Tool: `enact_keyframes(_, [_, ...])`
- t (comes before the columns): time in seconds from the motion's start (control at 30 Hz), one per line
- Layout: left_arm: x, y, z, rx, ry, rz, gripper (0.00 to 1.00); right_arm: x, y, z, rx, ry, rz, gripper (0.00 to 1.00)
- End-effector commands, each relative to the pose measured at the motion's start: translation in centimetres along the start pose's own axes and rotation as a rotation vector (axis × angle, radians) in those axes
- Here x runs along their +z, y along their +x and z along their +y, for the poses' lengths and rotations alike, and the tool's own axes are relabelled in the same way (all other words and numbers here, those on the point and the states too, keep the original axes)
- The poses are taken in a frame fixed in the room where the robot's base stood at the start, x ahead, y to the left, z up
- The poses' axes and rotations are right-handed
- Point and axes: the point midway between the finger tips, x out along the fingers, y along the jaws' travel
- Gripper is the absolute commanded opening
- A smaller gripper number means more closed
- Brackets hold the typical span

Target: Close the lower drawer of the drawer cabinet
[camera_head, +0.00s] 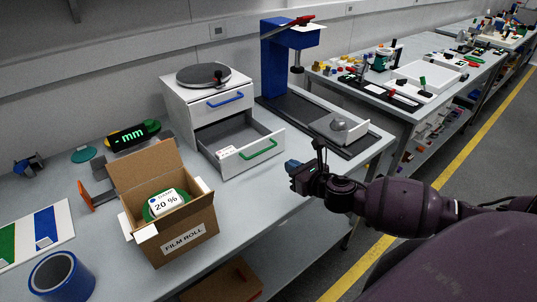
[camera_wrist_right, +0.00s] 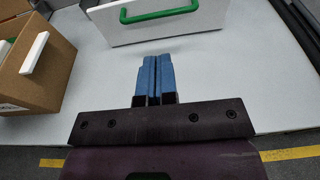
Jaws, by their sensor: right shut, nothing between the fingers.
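The white drawer cabinet (camera_head: 178,98) stands on the table against the wall. Its upper drawer (camera_head: 222,104) with a blue handle is shut. Its lower drawer (camera_head: 272,155) with a green handle (camera_head: 259,149) is pulled out and holds a small white item (camera_head: 228,153). My right gripper (camera_head: 291,165) is in front of the lower drawer, to its right in the head view, apart from it. In the right wrist view its blue fingers (camera_wrist_right: 154,75) are together, empty, pointing toward the drawer front (camera_wrist_right: 205,24) and green handle (camera_wrist_right: 160,12). My left gripper is not in view.
A cardboard box (camera_head: 190,232) labelled FILM ROLL stands left of the drawer. A blue stand (camera_head: 278,65) with a dark base is at the right. The table in front of the drawer is clear.

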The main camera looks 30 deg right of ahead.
Motion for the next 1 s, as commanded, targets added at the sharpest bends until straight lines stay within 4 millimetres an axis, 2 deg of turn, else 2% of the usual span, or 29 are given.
enact_keyframes(0.4, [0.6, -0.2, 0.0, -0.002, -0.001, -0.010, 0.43, 0.0, 6.8, 0.1, 0.001, 0.003, -0.001, 0.00])
enact_keyframes(0.6, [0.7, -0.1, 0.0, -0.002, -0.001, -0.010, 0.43, 0.0, 9.4, 0.1, 0.001, 0.003, 0.000, 0.00])
enact_keyframes(0.8, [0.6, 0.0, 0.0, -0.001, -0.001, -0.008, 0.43, 0.0, 10.6, 0.1, 0.001, 0.004, 0.000, 0.00])
enact_keyframes(1.0, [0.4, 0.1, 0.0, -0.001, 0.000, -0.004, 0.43, 0.0, 10.7, 0.1, 0.001, 0.003, 0.001, 0.00])
